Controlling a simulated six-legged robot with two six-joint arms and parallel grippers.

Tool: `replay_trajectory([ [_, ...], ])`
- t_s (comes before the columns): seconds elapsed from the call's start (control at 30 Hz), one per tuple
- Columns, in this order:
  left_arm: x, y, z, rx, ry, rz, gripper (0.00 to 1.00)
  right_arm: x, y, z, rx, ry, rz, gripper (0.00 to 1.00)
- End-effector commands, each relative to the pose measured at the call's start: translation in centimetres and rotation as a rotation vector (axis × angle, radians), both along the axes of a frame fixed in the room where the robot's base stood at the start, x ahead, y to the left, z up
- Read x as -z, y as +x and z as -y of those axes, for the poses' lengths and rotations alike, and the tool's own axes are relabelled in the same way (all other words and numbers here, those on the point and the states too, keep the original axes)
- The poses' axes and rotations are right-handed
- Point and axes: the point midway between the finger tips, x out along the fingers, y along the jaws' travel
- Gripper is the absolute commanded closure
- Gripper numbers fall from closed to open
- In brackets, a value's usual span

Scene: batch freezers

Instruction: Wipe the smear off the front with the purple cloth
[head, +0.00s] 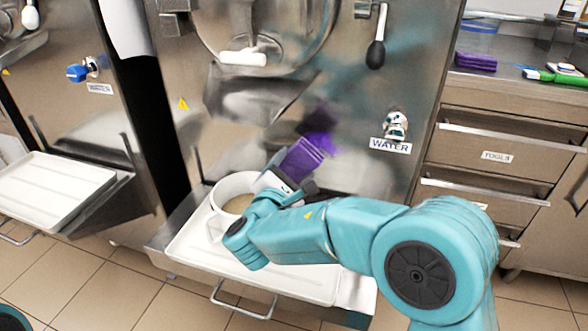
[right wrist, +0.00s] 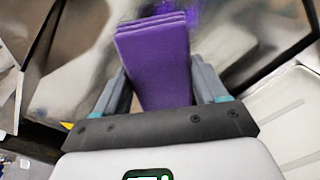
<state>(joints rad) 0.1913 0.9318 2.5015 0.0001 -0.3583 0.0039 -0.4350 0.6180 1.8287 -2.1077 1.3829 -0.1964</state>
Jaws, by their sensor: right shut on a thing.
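The purple cloth (head: 303,157) is a folded pad held in my right gripper (head: 291,184), just in front of the steel front (head: 352,125) of the middle machine. In the right wrist view the cloth (right wrist: 155,62) sits between the two fingers of my right gripper (right wrist: 158,85) and sticks out past them. A purple reflection shows in the steel ahead of it; I cannot tell whether the cloth touches the front. I cannot make out the smear apart from the blurred reflections. My left gripper is not in view.
A white container (head: 232,186) stands on the white drip tray (head: 325,285) below the gripper. A tap (head: 395,126) above the WATER label and a black-knobbed lever (head: 376,54) stick out at right. The spout chute (head: 255,97) juts out upper left. Another purple stack (head: 476,61) lies on the counter.

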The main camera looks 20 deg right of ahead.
Motion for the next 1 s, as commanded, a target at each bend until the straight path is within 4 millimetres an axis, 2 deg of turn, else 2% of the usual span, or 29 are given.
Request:
replay_trajectory([
  [0.17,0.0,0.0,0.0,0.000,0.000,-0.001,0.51,-0.4,0.1,-0.6,-0.028,-0.011,0.019,0.53],
  [0.63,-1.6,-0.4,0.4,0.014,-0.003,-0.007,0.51,-0.5,3.7,2.0,-0.026,-0.010,0.018,0.53],
  [1.0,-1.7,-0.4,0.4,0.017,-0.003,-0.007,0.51,-0.3,4.6,2.6,-0.027,-0.011,0.018,0.53],
])
